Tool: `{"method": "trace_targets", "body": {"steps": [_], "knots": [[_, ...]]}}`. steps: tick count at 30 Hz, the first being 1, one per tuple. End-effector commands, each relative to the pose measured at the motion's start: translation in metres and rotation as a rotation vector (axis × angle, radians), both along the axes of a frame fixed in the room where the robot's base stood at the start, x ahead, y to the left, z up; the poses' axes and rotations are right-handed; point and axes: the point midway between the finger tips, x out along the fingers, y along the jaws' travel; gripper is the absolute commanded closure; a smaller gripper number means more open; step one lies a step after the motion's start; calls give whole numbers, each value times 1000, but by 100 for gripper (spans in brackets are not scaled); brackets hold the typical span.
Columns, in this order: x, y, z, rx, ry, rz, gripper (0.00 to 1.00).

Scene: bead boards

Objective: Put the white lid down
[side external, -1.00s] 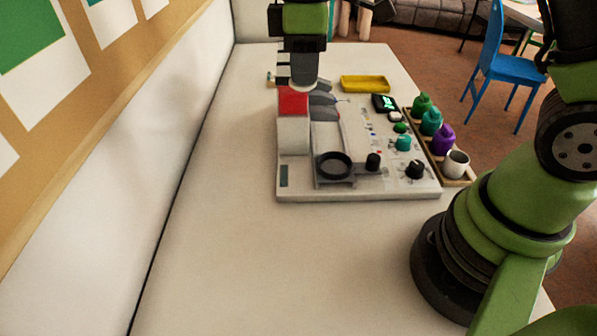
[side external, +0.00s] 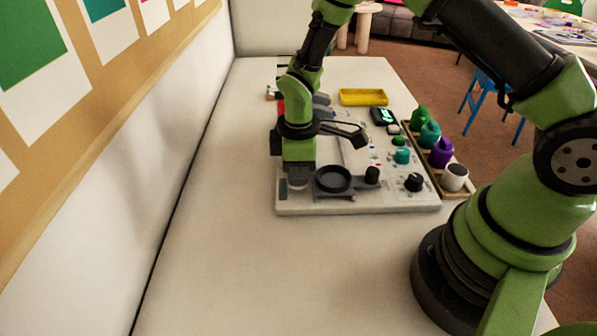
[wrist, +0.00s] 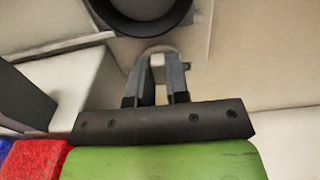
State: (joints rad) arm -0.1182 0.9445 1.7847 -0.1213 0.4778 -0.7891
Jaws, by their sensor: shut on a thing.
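The white lid (wrist: 157,60) shows as a small pale piece between my fingertips in the wrist view. My gripper (wrist: 163,75) is shut on it. In the side view my gripper (side external: 298,176) points down over the near left corner of the white board (side external: 360,208), left of a black round dish (side external: 333,180). A pale shape, apparently the lid, shows at the tips there. I cannot tell whether it touches the board.
A tray along the board's right edge holds green (side external: 419,117), teal (side external: 430,134) and purple (side external: 441,152) bottles and a white cup (side external: 455,177). Black knobs (side external: 414,182) stand on the board. A yellow tray (side external: 363,97) lies behind. The near table is clear.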

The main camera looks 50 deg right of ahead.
Motion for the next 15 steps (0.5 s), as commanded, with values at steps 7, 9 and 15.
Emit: {"method": "trace_targets", "body": {"steps": [7, 9, 15], "knots": [[0, 0, -8, 1, -1, -2, 100], [0, 0, -8, 0, -1, -1, 100], [0, 0, -10, 0, -1, -1, 73]]}}
